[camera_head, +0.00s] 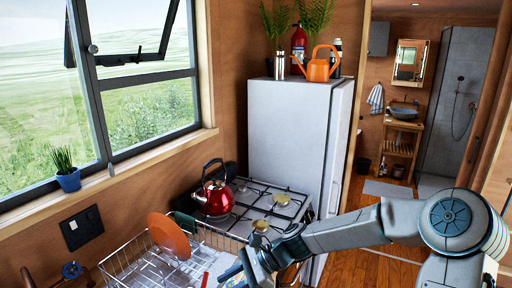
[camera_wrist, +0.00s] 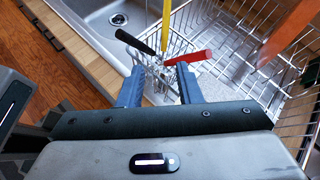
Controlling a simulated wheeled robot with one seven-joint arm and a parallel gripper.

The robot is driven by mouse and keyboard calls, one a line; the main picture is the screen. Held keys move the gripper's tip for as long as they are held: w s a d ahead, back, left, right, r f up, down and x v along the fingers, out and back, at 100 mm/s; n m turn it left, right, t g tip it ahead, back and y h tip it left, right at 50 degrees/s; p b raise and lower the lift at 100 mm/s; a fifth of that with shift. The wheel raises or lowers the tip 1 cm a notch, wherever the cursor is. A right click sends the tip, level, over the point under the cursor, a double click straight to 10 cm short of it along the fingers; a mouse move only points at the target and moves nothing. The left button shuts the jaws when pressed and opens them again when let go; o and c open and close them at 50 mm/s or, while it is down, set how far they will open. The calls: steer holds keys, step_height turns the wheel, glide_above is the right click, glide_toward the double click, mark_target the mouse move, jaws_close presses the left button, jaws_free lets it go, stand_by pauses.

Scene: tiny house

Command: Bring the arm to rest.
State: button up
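My arm (camera_head: 345,232) reaches across the lower right of the head view toward the counter. My gripper (camera_wrist: 159,76) shows in the wrist view with its two blue fingers spread apart and nothing held between them. It is above the dish rack, by a wire cutlery basket (camera_wrist: 192,25). The basket holds utensils with a black handle (camera_wrist: 135,42), a red handle (camera_wrist: 190,57) and a yellow handle (camera_wrist: 166,22). I cannot tell the exact gap between fingertips and utensils. In the head view, my gripper (camera_head: 230,274) is partly cut off at the bottom edge.
The dish rack (camera_head: 128,262) holds an orange plate (camera_head: 169,236). A white fridge (camera_head: 290,135) stands behind. The sink (camera_wrist: 105,25) lies beside the rack. Wooden floor (camera_head: 372,268) is open beyond my arm.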

steer(key=s+d+f+n+h+b, duration=0.3)
steer(key=s+d+f+n+h, duration=0.3)
steer(key=d+h, duration=0.1)
steer(key=s+d+r+n+t+h+b, duration=0.2)
steer(key=s+d+r+n, duration=0.1)
steer(key=s+d, duration=0.2)
steer(key=s+d+r+n+t+h+b, duration=0.2)
steer(key=s+d, duration=0.4)
steer(key=d, duration=0.3)
steer(key=r+n+t+b, duration=0.1)
steer(key=n, duration=0.1)
steer(key=shift+s+d+r+n+t+h, duration=0.25)
steer(key=shift+d+r+n+t+h, duration=0.05)
steer(key=shift+a, duration=0.1)
